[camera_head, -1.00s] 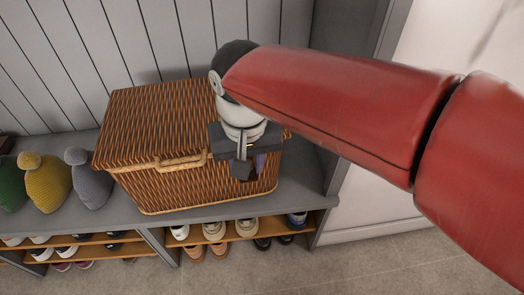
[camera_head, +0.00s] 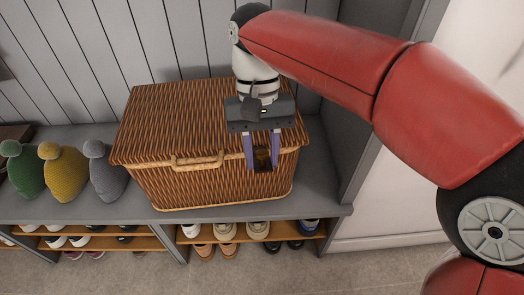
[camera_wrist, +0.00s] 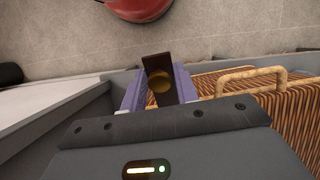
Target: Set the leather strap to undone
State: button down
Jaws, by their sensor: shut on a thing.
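A closed wicker basket (camera_head: 200,120) with a woven front handle (camera_head: 197,162) stands on the grey bench. A dark brown leather strap (camera_head: 262,160) with a brass-coloured round fitting shows at the basket's front, right of the handle. My gripper (camera_head: 262,162) is at the front right of the basket, its two purple fingers on either side of the strap and shut on it. In the wrist view the strap (camera_wrist: 160,80) stands between the fingers, with the round fitting on its face. Whether the strap is fastened to the basket is hidden behind my gripper.
Green, yellow and grey knitted hats (camera_head: 65,172) stand on the bench (camera_head: 130,208) left of the basket. Shoes (camera_head: 225,232) fill the shelves below. A grey upright panel (camera_head: 365,150) closes the bench at the right. The floor in front is clear.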

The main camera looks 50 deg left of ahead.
jog(key=c, duration=1.4)
grip_release()
jog(key=shift+f, duration=0.1)
jog(key=shift+c, duration=0.2)
jog(key=v, duration=0.7)
jog(key=shift+a, duration=0.15)
jog(key=shift+w+r, duration=0.1)
jog(key=shift+r, duration=0.3)
